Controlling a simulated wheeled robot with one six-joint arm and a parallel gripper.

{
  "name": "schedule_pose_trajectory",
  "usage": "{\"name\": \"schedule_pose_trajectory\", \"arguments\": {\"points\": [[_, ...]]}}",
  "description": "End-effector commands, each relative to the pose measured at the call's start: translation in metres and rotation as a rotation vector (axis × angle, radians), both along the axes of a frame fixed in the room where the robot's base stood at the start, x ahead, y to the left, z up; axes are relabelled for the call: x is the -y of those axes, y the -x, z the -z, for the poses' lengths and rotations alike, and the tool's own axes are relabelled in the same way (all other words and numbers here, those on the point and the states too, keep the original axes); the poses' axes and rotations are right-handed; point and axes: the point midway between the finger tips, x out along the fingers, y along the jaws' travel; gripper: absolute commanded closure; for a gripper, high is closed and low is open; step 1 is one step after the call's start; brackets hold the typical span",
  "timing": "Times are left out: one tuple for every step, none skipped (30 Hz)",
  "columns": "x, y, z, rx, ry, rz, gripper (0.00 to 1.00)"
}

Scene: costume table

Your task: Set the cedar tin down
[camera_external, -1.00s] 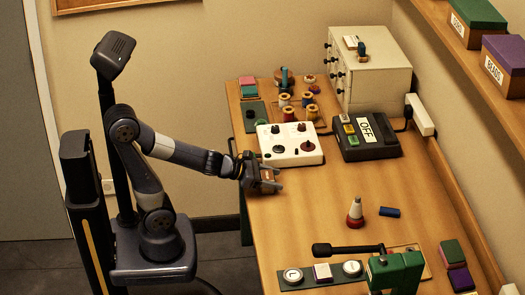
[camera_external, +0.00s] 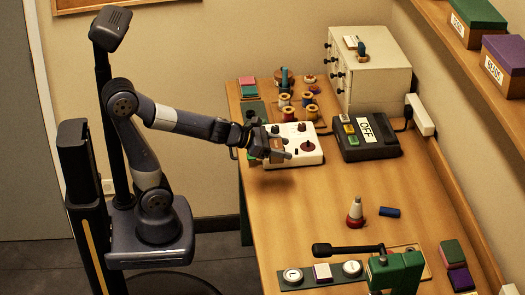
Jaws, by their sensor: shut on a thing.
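My gripper (camera_external: 283,149) is shut on a small brown thing, likely the cedar tin (camera_external: 277,145), which is mostly hidden between the fingers. The gripper is in front of the left part of a white box with dark and red knobs (camera_external: 310,157) and hides some of it. It looks held above the table (camera_external: 330,220), with a soft shadow below; the exact height I cannot tell.
A black box marked OFF (camera_external: 370,128) and a white drawer cabinet (camera_external: 375,85) stand behind. Thread spools (camera_external: 285,101) stand at the back left. A red-and-white cone (camera_external: 355,214) and blue cylinder (camera_external: 390,212) stand mid-table.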

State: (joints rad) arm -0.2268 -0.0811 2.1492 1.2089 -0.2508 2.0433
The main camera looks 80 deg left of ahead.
Motion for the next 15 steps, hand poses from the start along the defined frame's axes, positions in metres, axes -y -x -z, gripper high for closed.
{"name": "schedule_pose_trajectory", "arguments": {"points": [[-0.002, -0.015, -0.011, -0.004, 0.001, 0.001, 0.68], [-0.004, -0.023, -0.016, -0.004, 0.001, 0.001, 0.68], [-0.005, -0.036, -0.022, -0.005, 0.001, 0.001, 0.68], [-0.007, -0.045, -0.027, -0.006, 0.001, 0.001, 0.68], [-0.008, -0.055, -0.031, -0.006, 0.001, 0.001, 0.68], [-0.010, -0.067, -0.036, -0.007, 0.001, 0.001, 0.68], [-0.011, -0.077, -0.039, -0.008, 0.002, -0.001, 0.68], [-0.013, -0.086, -0.042, -0.009, 0.002, -0.001, 0.68], [-0.014, -0.099, -0.046, -0.009, 0.001, -0.002, 0.68], [-0.016, -0.108, -0.048, -0.010, 0.002, -0.002, 0.68], [-0.017, -0.117, -0.051, -0.011, 0.002, -0.003, 0.68], [-0.018, -0.130, -0.053, -0.011, 0.001, -0.003, 0.68], [-0.019, -0.139, -0.055, -0.011, 0.001, -0.003, 0.68], [-0.019, -0.148, -0.057, -0.012, 0.002, -0.003, 0.68], [-0.020, -0.161, -0.059, -0.012, 0.003, -0.003, 0.68]]}}
